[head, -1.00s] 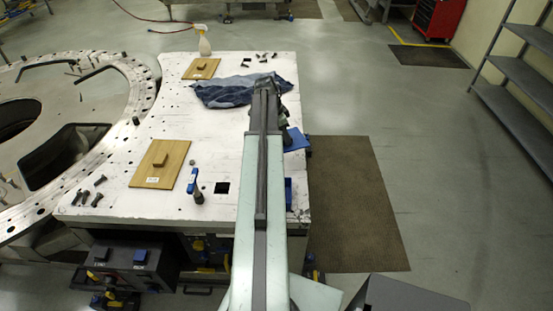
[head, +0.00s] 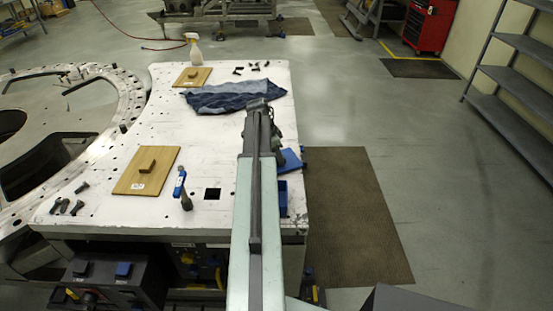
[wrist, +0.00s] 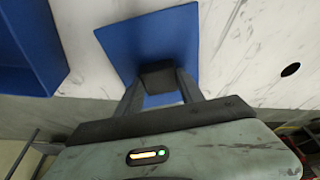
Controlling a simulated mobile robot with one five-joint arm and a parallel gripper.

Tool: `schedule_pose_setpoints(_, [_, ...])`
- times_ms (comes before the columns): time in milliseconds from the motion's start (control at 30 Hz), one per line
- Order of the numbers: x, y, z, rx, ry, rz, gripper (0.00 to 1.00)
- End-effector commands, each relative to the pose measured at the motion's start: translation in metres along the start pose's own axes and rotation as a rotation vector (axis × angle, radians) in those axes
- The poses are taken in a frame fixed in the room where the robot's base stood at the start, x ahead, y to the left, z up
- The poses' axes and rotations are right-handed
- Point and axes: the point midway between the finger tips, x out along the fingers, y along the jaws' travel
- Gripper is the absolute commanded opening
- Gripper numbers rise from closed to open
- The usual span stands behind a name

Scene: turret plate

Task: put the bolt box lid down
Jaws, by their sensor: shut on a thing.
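The bolt box lid (wrist: 150,40) is a flat blue plate with a dark knob in the wrist view. My gripper (wrist: 160,82) is shut on this knob, one finger on each side. In the head view the lid (head: 291,160) shows at the table's right edge, partly hidden by my arm. The open blue bolt box (wrist: 28,45) is apart from the lid, at the left of the wrist view. In the head view the box (head: 282,198) is mostly behind my arm. I cannot tell whether the lid touches the table.
The white table (head: 235,150) holds a denim cloth (head: 232,97), two wooden lids (head: 147,170) (head: 193,77), a blue-and-dark tool (head: 183,188), a spray bottle (head: 194,55) and loose bolts (head: 72,203). Bare tabletop lies left of my arm. A brown mat (head: 350,215) lies on the floor right.

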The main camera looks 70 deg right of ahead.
Motion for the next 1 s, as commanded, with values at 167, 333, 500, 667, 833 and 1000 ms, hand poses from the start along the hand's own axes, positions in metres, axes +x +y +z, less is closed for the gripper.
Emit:
schedule_pose_setpoints(167, [0.003, 0.0, 0.001, 0.0, 0.0, 0.0, 0.56])
schedule_pose_setpoints(333, [0.002, 0.0, 0.001, -0.001, 0.0, 0.0, 0.67])
schedule_pose_setpoints(500, [0.002, 0.0, 0.001, -0.001, 0.0, 0.0, 0.67])
schedule_pose_setpoints(667, [-0.007, 0.0, 0.0, -0.001, 0.0, 0.0, 0.67])
schedule_pose_setpoints(833, [-0.035, 0.0, -0.002, -0.002, 0.0, -0.001, 0.67])
schedule_pose_setpoints(1000, [-0.076, 0.0, -0.002, -0.004, 0.0, -0.001, 0.67])
